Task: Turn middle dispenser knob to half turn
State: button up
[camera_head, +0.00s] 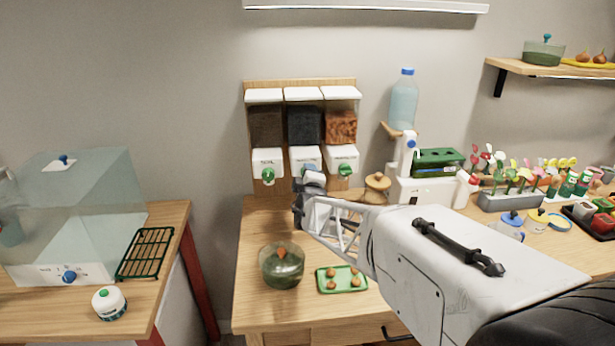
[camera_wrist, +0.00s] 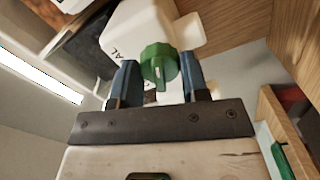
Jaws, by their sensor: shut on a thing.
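Three dispensers hang on a wooden wall board in the head view. The middle dispenser (camera_head: 304,122) holds dark contents. Its green knob (camera_wrist: 158,62) sits between the two blue fingers of my gripper (camera_wrist: 158,78) in the wrist view, on a white housing with partly visible lettering. My gripper (camera_head: 311,182) is shut on this knob and covers most of it in the head view. I cannot tell the knob's turn angle. The left dispenser's knob (camera_head: 267,175) and the right dispenser's knob (camera_head: 345,170) are clear of my gripper.
A glass bowl (camera_head: 281,268) and a green tray (camera_head: 341,282) with small brown items stand on the table below. A water bottle (camera_head: 403,100) stands right of the dispensers. A clear box (camera_head: 80,205) occupies the left table.

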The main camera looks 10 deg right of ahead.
jog(key=m, duration=1.1)
jog(key=shift+m, duration=1.6)
jog(key=shift+f, duration=0.1)
jog(key=o, duration=0.9)
jog(key=shift+s, duration=0.2)
jog(key=shift+s, duration=3.7)
